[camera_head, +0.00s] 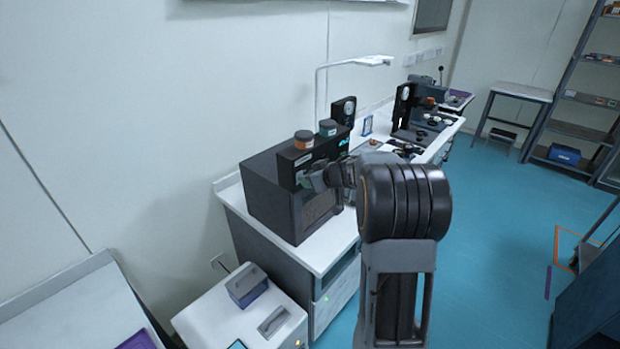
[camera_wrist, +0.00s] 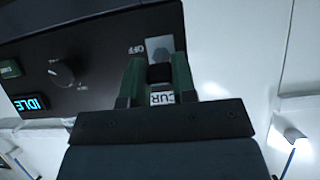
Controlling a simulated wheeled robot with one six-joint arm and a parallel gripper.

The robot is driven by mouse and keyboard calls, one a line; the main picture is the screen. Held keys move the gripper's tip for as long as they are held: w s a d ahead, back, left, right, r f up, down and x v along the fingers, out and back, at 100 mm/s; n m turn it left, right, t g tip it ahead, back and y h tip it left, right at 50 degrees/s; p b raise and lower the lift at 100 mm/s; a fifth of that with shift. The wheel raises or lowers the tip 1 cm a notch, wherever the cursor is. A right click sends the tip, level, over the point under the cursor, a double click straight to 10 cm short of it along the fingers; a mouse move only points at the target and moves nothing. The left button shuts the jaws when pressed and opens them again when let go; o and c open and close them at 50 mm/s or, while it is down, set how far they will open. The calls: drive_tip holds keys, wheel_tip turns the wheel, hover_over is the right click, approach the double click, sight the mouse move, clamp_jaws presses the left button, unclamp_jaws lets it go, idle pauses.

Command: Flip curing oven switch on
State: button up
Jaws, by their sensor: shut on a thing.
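The curing oven (camera_head: 270,200) is a dark box on the white bench, with a black control panel along its upper front. In the wrist view its panel (camera_wrist: 95,60) appears upside down, with a knob (camera_wrist: 62,73), a green button (camera_wrist: 10,69) and a lit display (camera_wrist: 30,103) reading IDLE. The black switch (camera_wrist: 160,73) sits on a light plate (camera_wrist: 160,45) beside an OFF label, with a partly hidden label starting CUR near it. My gripper (camera_wrist: 158,66) has its green fingers on both sides of the switch, shut on it. In the head view my gripper (camera_head: 318,181) is at the panel, partly hidden by my arm.
A white cabinet (camera_head: 225,318) with boxes on top is in front. The blue floor (camera_head: 490,230) to the right is mostly clear.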

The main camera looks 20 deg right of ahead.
drive_tip(key=shift+r+g, duration=0.1)
drive_tip(key=shift+g, duration=0.5)
drive_tip(key=shift+h, duration=0.3)
drive_tip(key=o, duration=0.9)
drive_tip(key=shift+r, duration=0.1)
drive_tip(key=v, duration=1.3)
drive_tip(key=shift+s+d+r+b, duration=0.1)
drive_tip(key=shift+d+r+b, duration=0.05)
drive_tip(key=shift+r+b, duration=0.2)
